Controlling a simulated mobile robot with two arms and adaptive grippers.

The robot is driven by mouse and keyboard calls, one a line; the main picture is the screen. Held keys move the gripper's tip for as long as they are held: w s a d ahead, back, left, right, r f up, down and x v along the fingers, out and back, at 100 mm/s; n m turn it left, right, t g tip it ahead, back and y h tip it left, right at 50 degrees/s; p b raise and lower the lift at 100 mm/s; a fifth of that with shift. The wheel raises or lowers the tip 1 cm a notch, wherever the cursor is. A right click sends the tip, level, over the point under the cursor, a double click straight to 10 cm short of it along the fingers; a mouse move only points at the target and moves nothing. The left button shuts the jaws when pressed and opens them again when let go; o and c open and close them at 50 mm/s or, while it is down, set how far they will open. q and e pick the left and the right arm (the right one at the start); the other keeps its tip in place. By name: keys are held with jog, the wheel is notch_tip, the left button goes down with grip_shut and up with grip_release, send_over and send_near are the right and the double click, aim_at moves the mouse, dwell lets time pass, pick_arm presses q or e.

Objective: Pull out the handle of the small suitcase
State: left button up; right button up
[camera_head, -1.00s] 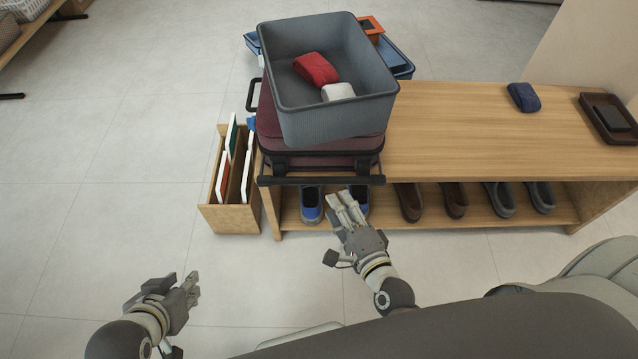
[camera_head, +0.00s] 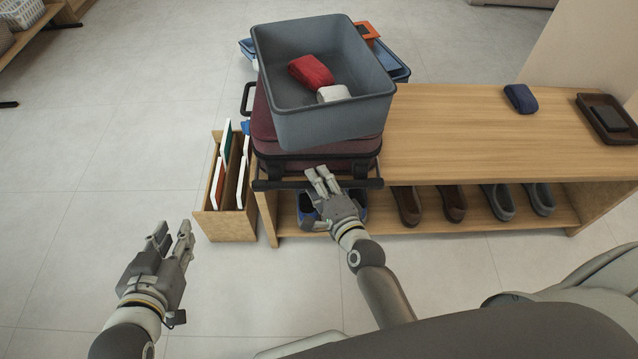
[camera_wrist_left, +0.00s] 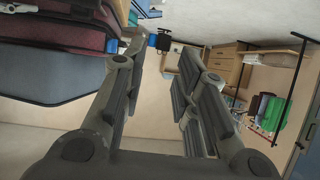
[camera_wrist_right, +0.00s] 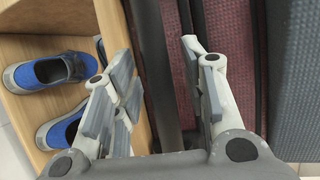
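The small maroon suitcase (camera_head: 263,125) lies flat on the left end of the wooden bench, partly hidden under a grey bin (camera_head: 330,120). Its dark handle bar (camera_head: 285,184) stands out from the suitcase's near side, past the bench's front edge. My right gripper (camera_head: 321,180) is at the middle of this bar. In the right wrist view the bar (camera_wrist_right: 160,70) runs between the open fingers (camera_wrist_right: 158,85); I see no clear grip on it. My left gripper (camera_head: 172,232) is open and empty, left of the bench and in front of a wooden file box.
The grey bin holds a red bundle (camera_head: 311,72) and a white one (camera_head: 333,94). Several shoes (camera_head: 453,202) stand on the shelf below. The wooden file box (camera_head: 225,226) stands left of the bench. The floor at left is clear.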

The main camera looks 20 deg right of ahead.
grip_shut()
dwell(0.3)
